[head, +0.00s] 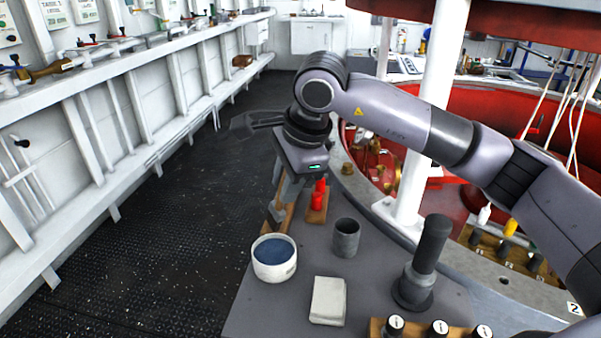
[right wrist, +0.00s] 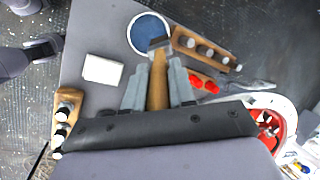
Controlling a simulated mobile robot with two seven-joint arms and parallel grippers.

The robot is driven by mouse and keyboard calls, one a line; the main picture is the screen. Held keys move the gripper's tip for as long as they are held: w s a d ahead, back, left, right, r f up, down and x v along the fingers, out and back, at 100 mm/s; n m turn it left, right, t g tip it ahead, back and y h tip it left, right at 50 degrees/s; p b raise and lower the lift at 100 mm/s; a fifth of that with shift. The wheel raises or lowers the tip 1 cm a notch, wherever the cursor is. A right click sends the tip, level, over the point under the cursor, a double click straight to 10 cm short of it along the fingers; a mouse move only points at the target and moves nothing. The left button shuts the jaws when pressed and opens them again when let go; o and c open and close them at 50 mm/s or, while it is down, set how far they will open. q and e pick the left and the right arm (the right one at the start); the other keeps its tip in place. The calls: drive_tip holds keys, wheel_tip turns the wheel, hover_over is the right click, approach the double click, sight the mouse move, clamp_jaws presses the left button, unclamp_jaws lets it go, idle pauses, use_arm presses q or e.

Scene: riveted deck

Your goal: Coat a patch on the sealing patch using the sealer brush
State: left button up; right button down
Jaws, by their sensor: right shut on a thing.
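My right gripper (head: 285,195) is shut on a brush with a wooden handle (right wrist: 157,85). In the right wrist view its fingers (right wrist: 158,90) clamp the handle from both sides. A pale square pad (head: 328,301) lies flat in front of the tub. No label shows which is the sealing patch. A lilac and dark part at the right wrist view's left edge may be my left gripper (right wrist: 42,47); its fingers are unclear.
A grey cup (head: 346,238) and a dark upright handle (head: 426,262) stand right of the tub. Red pieces (head: 318,196) sit on a wooden block behind. A wooden rack with knobs (right wrist: 205,50) is beside the brush. A white column (head: 436,90) rises behind my arm.

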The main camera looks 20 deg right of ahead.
drive_tip(key=shift+a+f, duration=0.15)
drive_tip(key=shift+a, duration=0.05)
drive_tip(key=shift+f, duration=0.1)
drive_tip(key=shift+f+b, duration=1.5)
drive_tip(key=shift+f, duration=1.35)
drive_tip(key=shift+s+f+b, duration=0.1)
drive_tip(key=shift+f+b, duration=0.5)
drive_tip(key=shift+b, duration=0.15)
idle(0.4)
drive_tip(key=shift+r+p, duration=1.95)
drive_tip(key=shift+r, duration=1.65)
